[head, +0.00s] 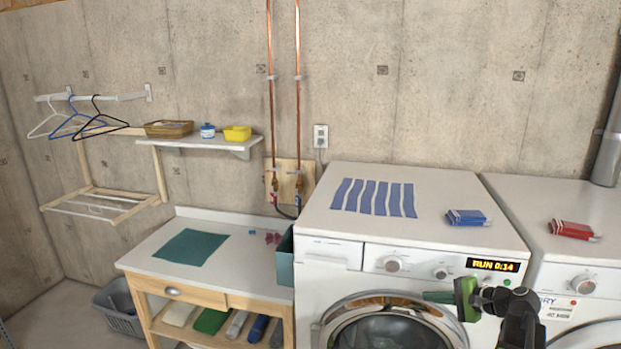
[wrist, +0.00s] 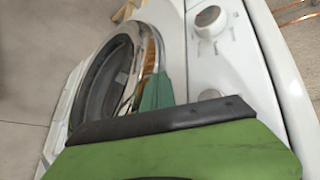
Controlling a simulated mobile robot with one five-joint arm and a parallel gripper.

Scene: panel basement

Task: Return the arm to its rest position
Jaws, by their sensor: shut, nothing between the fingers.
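My gripper (head: 464,299) is in front of the left washing machine (head: 335,252), by the upper right of its round door (head: 385,325). It is shut with nothing held. My black arm reaches in from the lower right. In the wrist view, a green finger with a black edge (wrist: 170,120) fills the lower part, with the door rim (wrist: 150,50) and a knob (wrist: 210,20) beyond it. A small dark green piece (head: 438,297) shows just left of the gripper; I cannot tell what it is. The washer's display (head: 493,266) reads RUN 0:14.
A striped blue cloth (head: 374,197) and a blue pack (head: 467,217) lie on the washer. A red pack (head: 572,230) lies on the right machine (head: 530,200). A bench (head: 150,257) with a teal mat (head: 188,247) stands left. The air above the machines is free.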

